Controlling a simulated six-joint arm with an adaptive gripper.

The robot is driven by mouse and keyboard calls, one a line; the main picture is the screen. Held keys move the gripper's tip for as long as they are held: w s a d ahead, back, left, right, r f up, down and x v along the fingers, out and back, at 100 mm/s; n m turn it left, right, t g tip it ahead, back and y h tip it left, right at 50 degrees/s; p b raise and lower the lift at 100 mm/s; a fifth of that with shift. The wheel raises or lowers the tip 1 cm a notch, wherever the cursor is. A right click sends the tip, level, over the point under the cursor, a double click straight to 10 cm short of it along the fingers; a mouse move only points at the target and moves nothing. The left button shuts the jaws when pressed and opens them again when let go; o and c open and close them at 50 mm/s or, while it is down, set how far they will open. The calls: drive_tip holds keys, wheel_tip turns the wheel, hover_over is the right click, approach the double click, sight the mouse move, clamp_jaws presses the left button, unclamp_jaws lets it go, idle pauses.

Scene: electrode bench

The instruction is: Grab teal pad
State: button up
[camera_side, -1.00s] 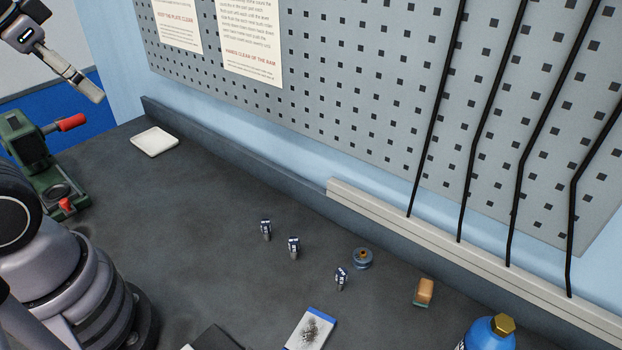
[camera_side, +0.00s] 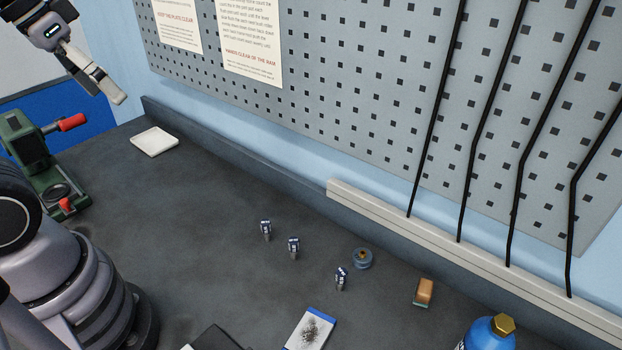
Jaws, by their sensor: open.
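A small block with an orange-tan top and a thin teal layer underneath (camera_side: 424,292) lies on the dark bench at the lower right; the teal shows only along its lower edge. It is the only teal piece I can make out. My gripper (camera_side: 112,92) is at the upper left, in the air, far from the block. Its fingers point down to the right, open, with nothing seen between them.
A green press with red handles (camera_side: 32,150) and a white tray (camera_side: 155,142) are at the left. Several small labelled pieces (camera_side: 293,246), a round blue-grey part (camera_side: 362,258), a blue-edged card (camera_side: 310,330) and a blue bottle (camera_side: 488,334) are near the block. Black rods (camera_side: 480,130) stand behind.

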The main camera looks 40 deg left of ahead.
sight(417, 288)
drive_tip(key=w+d+f+n+g+h, duration=0.3)
drive_tip(key=w+d+f+n+h, duration=0.15)
drive_tip(key=w+d, duration=0.45)
drive_tip(key=w+d+f+n+g+h, duration=0.35)
drive_tip(key=w+d+f+h, duration=0.3)
drive_tip(key=d, duration=0.45)
drive_tip(key=w+d+f+n+t, duration=0.1)
drive_tip(key=w+f+n+t, duration=0.1)
drive_tip(key=f, duration=0.6)
drive_tip(key=w+d+f+n+t, duration=0.2)
drive_tip(key=w+f+n, duration=0.1)
drive_tip(key=f+n, duration=0.3)
drive_tip(key=w+d+f+n+t, duration=0.2)
drive_tip(key=f+n, duration=0.3)
drive_tip(key=f, duration=0.5)
drive_tip(key=shift+w+d+f+h, duration=0.1)
drive_tip(key=shift+w+f+h, duration=0.1)
drive_tip(key=shift+w, duration=0.25)
drive_tip(key=shift+w+f+h, duration=0.1)
drive_tip(key=shift+w+h, duration=0.1)
drive_tip(key=shift+w, duration=0.2)
drive_tip(key=x, duration=0.7)
drive_tip(key=shift+d, duration=0.1)
drive_tip(key=shift+x, duration=3.1)
drive_tip(key=shift+w+r, duration=0.1)
drive_tip(key=shift+w, duration=0.05)
drive_tip(key=shift+c, duration=0.4)
drive_tip(key=c, duration=1.1)
